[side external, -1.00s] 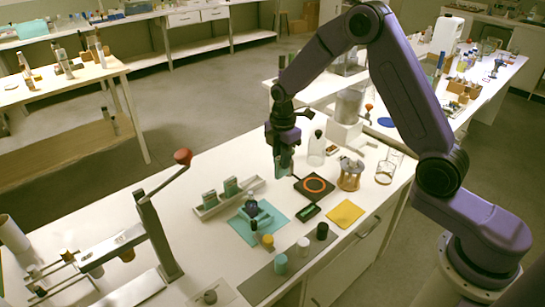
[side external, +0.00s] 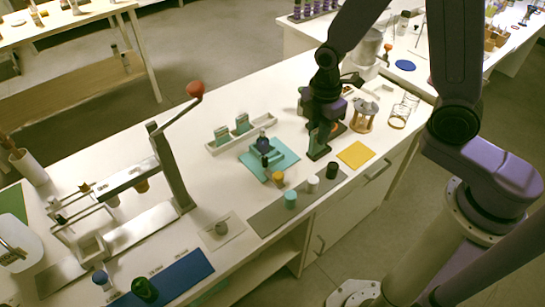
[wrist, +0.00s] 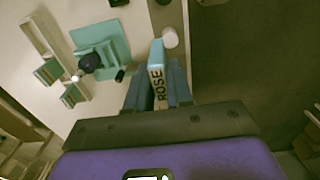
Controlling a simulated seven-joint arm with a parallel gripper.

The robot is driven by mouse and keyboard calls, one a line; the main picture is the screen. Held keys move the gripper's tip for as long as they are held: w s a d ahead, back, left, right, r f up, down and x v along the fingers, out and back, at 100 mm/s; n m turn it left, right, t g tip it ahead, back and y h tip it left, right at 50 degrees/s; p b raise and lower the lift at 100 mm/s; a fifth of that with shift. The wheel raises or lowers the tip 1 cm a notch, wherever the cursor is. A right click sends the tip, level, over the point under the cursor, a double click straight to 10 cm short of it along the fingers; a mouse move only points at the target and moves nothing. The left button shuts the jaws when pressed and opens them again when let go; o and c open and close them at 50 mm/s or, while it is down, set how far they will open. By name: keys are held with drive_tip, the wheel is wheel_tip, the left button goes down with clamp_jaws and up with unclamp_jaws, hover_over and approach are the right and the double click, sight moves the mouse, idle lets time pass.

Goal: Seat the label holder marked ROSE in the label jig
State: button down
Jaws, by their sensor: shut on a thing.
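My gripper (side external: 318,152) is shut on the ROSE label holder (wrist: 157,75), a narrow teal piece with a pale strip lettered ROSE, upright between the fingers in the wrist view. In the side view the gripper is low over the bench, right of the teal jig (side external: 285,157). The jig has a raised block and a dark blue bottle (side external: 263,143), also seen in the wrist view (wrist: 90,62). The holder is apart from the jig. Whether it touches the bench I cannot tell.
A pale tray (side external: 216,150) with two other label holders stands behind the jig. In front, a grey strip (side external: 265,218) carries teal, white and dark caps; a yellow cap (side external: 278,178) is near the jig. A yellow pad (side external: 356,154) and wooden stand (side external: 363,118) are right of my gripper.

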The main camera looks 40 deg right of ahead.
drive_tip(key=shift+w+a+f, duration=0.6)
drive_tip(key=shift+w+f, duration=1.55)
drive_tip(key=shift+w, duration=0.05)
drive_tip(key=shift+w+a+f, duration=0.6)
drive_tip(key=shift+w+f, duration=1.6)
drive_tip(key=shift+w, duration=0.05)
drive_tip(key=shift+w+a+f, duration=0.6)
drive_tip(key=shift+w+f, duration=1.55)
drive_tip(key=shift+w, duration=0.05)
drive_tip(key=shift+f, duration=0.15)
drive_tip(key=c, duration=1.3)
unclamp_jaws()
